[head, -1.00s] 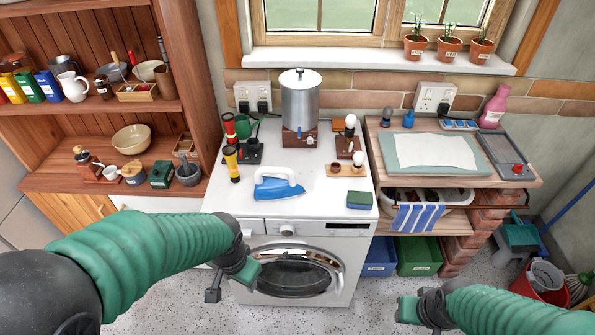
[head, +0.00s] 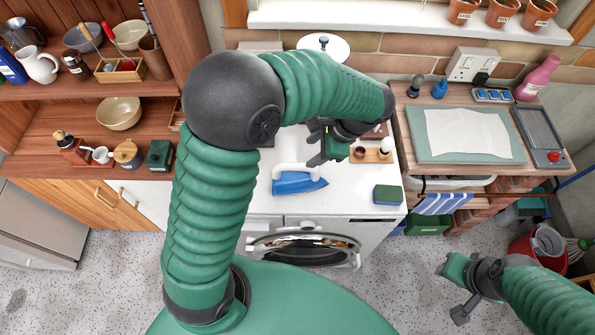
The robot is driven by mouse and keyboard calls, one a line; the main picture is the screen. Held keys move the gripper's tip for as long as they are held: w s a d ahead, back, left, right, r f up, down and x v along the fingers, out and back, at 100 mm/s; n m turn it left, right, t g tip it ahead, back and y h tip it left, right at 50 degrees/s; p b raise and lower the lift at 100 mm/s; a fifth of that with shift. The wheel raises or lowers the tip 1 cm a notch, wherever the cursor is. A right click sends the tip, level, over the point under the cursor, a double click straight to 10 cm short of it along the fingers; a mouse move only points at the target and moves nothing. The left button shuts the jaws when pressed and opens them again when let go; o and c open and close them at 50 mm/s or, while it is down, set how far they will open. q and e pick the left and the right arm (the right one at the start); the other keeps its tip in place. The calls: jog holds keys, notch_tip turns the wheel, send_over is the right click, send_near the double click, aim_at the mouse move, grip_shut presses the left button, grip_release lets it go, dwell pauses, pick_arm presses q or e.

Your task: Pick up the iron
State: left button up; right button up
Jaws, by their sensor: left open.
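The iron (head: 298,184) has a blue body and a white handle. It lies on the white top of the washing machine (head: 345,205), near the front edge. My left gripper (head: 322,158) is open and hangs just above and behind the iron, with its fingers apart from the handle as far as I can see. My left arm covers the area behind and to the left of the iron. My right gripper (head: 452,285) is at the lower right, over the floor and away from the iron; its jaw gap is unclear.
A green and blue sponge (head: 387,195) lies right of the iron. A wooden holder (head: 372,155) with small items stands behind it. A side table (head: 470,160) holds a board with white cloth.

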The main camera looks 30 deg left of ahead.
aim_at(297, 166)
pick_arm(q)
jog(key=f, duration=0.5)
jog(key=shift+a+f, duration=0.3)
jog(key=shift+f, duration=0.1)
jog(key=shift+w+a+f, duration=0.2)
jog(key=shift+a+f, duration=0.85)
jog(key=shift+a, duration=0.1)
jog(key=a+f, duration=0.1)
jog(key=f, duration=0.1)
jog(key=s+a+f, duration=0.1)
jog(key=a, duration=0.1)
jog(key=shift+s+a+f+p, duration=0.2)
jog(key=shift+f+p, duration=0.2)
jog(key=shift+d+f, duration=0.1)
jog(key=shift+f, duration=0.15)
jog(key=shift+w+d+r, duration=0.1)
jog(key=shift+w+d, duration=0.1)
jog(key=shift+d, duration=0.7)
jog(key=shift+c, duration=1)
jog(key=shift+d+r, duration=0.1)
jog(key=shift+c, duration=2.3)
jog(key=shift+s+a, duration=0.1)
jog(key=shift+a, duration=0.3)
jog(key=shift+c, duration=1.3)
jog(key=shift+a, duration=0.35)
grip_shut()
pick_arm(e)
jog(key=shift+d+r, duration=0.25)
jog(key=shift+d, duration=0.25)
